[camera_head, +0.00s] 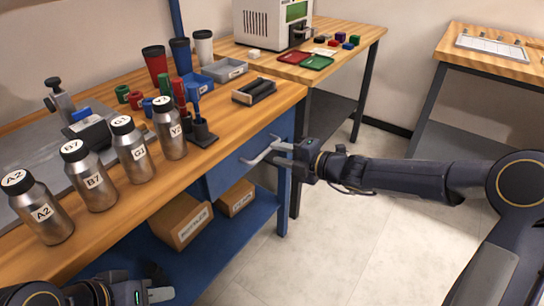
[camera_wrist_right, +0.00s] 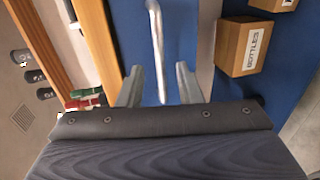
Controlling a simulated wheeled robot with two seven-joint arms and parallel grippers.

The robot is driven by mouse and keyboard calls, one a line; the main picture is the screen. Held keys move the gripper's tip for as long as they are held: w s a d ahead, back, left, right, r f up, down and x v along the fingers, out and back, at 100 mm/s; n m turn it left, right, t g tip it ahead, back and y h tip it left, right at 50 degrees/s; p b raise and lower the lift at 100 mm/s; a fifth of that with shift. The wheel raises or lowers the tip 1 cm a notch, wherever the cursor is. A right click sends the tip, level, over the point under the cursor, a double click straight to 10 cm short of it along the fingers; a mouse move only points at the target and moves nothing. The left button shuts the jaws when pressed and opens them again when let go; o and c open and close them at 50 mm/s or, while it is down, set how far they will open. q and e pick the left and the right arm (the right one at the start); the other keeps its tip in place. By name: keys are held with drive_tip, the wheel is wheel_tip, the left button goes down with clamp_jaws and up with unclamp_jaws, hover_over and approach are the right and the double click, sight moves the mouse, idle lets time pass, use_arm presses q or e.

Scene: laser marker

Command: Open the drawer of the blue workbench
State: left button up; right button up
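The blue workbench (camera_head: 284,118) has a wooden top and a blue drawer (camera_head: 235,168) under its right end. The drawer front looks flush with the frame. Its silver bar handle (camera_wrist_right: 157,45) shows in the right wrist view, running down between the fingers. My right gripper (camera_head: 276,150) is at the drawer front, and in its wrist view the fingers (camera_wrist_right: 160,88) are spread on either side of the handle, with gaps visible. In the head view the fingers and handle overlap, so contact is unclear. My left gripper (camera_head: 158,284) is low at the lower left, away from the drawer; its finger gap is hard to see.
Steel bottles (camera_head: 132,148), cups (camera_head: 180,58) and a dark tray (camera_head: 254,90) stand on the workbench. Cardboard boxes (camera_head: 181,224) sit on the blue lower shelf (camera_head: 240,236). A second table with a white machine (camera_head: 268,25) stands behind. The floor (camera_head: 310,250) right of the bench is clear.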

drive_tip(key=shift+b+x, duration=0.3)
drive_tip(key=shift+x, duration=1.4)
drive_tip(key=shift+c, duration=0.3)
clamp_jaws()
